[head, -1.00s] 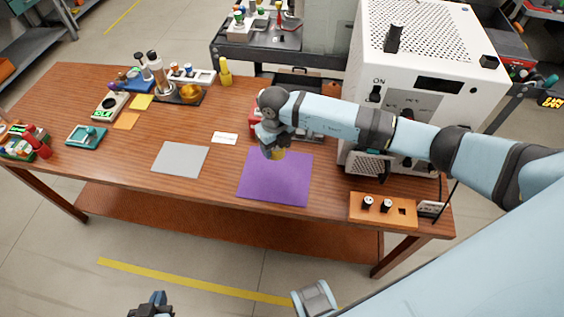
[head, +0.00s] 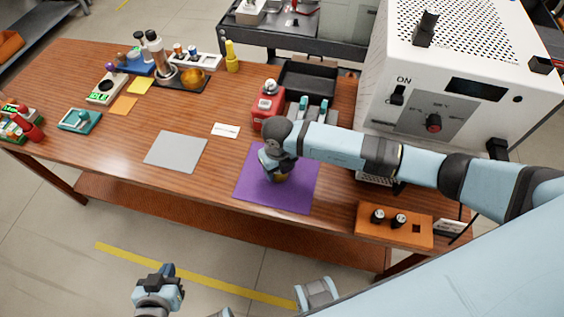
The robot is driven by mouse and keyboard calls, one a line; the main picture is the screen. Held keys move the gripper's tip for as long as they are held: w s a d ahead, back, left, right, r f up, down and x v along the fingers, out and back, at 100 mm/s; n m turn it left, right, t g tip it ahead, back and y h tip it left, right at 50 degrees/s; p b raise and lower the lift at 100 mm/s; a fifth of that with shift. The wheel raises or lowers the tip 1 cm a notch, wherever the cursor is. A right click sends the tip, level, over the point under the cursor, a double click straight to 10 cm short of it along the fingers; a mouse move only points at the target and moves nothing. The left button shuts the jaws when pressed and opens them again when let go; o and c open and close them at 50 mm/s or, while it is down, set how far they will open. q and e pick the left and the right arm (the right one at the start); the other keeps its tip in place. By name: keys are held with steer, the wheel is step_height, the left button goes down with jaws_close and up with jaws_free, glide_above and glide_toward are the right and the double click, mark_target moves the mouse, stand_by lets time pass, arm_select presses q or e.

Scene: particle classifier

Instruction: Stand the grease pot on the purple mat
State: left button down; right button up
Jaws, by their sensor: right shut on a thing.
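The purple mat (head: 250,195) lies near the table's front edge, right of the grey mat. My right gripper (head: 277,170) is over the mat, pointing down. My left gripper (head: 165,277) is at the bottom of the view, in front of the table and away from the mat. Its finger gap is not clear.
A red box (head: 267,107) and a black tray (head: 308,80) stand behind the mat. The white oven-like machine (head: 450,70) is at the right. An orange block (head: 393,226) with black knobs is at the front right. The grey mat (head: 176,152) is bare.

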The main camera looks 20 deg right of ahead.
steer(key=shift+s+a+r, duration=0.1)
steer(key=o, duration=1)
steer(key=shift+f, duration=0.2)
steer(key=shift+c, duration=0.2)
